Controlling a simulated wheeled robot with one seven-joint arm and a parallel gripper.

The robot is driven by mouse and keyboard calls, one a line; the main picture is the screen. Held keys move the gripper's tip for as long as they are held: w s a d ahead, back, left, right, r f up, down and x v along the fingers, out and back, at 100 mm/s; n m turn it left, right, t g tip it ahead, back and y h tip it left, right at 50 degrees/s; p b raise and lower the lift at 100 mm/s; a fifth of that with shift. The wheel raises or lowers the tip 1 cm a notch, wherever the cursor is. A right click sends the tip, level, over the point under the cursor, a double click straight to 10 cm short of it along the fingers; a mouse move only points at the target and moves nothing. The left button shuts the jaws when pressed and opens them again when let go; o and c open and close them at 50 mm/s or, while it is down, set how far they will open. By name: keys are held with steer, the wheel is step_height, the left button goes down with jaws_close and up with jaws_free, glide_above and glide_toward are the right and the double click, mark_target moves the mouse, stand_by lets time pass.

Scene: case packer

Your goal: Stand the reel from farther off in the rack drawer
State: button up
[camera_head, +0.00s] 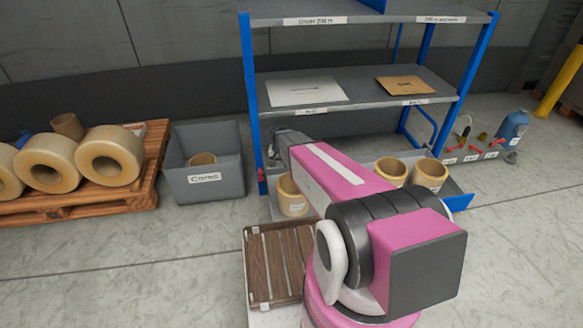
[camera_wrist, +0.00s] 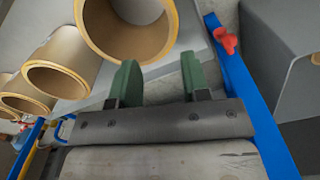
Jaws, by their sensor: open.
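The rack drawer (camera_head: 456,190) is pulled out low at the rack, partly hidden by my arm. Whether the left finger touches that reel is unclear.
Large tape rolls (camera_head: 110,156) lie on a wooden pallet (camera_head: 156,150) at left. A grey bin labelled Cores (camera_head: 205,186) holds a core beside the rack's blue post (camera_wrist: 250,100), which carries a red clip (camera_wrist: 226,40). A blue bottle (camera_head: 513,126) stands right of the rack.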

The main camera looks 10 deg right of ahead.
steer(key=s+d+r+n, duration=0.2)
steer(key=s+r, duration=0.6)
steer(key=s, duration=0.2)
steer(key=s+d+r+n, duration=0.1)
steer(key=s+d+r, duration=0.2)
steer(key=s+r, duration=0.5)
steer(key=shift+s+d+r+n, duration=0.2)
steer(key=shift+s+n, duration=0.2)
steer(key=shift+s, duration=0.75)
steer(key=shift+d+f, duration=0.1)
